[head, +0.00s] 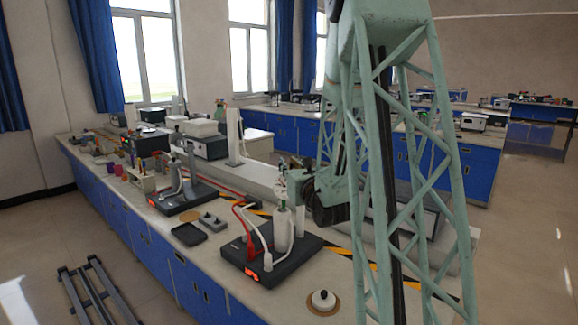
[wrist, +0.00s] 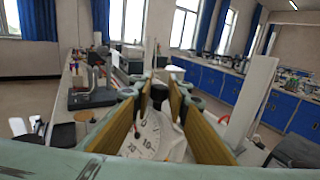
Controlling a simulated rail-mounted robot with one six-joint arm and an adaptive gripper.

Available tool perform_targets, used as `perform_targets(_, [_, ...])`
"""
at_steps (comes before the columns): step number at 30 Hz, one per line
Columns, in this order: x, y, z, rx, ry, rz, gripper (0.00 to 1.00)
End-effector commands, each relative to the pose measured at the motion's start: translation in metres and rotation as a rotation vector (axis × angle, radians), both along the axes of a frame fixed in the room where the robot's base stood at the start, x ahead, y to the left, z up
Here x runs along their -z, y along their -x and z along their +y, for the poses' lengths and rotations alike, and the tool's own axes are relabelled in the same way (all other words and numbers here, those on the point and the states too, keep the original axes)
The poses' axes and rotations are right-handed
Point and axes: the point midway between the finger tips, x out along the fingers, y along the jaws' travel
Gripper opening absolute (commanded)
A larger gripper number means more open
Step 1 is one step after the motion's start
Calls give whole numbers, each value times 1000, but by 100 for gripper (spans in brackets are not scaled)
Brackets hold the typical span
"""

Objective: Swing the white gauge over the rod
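A white gauge with a numbered dial face (wrist: 150,138) shows between the two yellow-padded fingers of my gripper (wrist: 160,95) in the wrist view. The fingers stand apart and hide the dial's sides, so contact is unclear. A small dark part shows near the fingertips. In the head view my gripper (head: 284,184) is above a black-based apparatus (head: 270,262) with a white upright cylinder (head: 283,232) and red and white hoses. I cannot tell which part is the rod. A tall white post (wrist: 250,100) stands right of my gripper in the wrist view.
A second black-based apparatus (head: 183,196) stands farther left along the bench. Between them lie a dark tray (head: 188,234) and a grey block (head: 212,222). A round white item (head: 322,300) is at the near right. The bench's front strip is mostly clear.

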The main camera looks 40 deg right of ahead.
Motion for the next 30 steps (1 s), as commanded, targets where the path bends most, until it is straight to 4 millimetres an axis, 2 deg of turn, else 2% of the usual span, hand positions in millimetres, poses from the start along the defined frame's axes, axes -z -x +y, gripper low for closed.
perform_targets(4, [0,0,0,0,0,0,28])
perform_targets(17, [1,4,1,0,0,1,28])
perform_targets(23, [1,17,6,1,-1,2,28])
perform_targets(30, [0,42,17,1,-1,1,28])
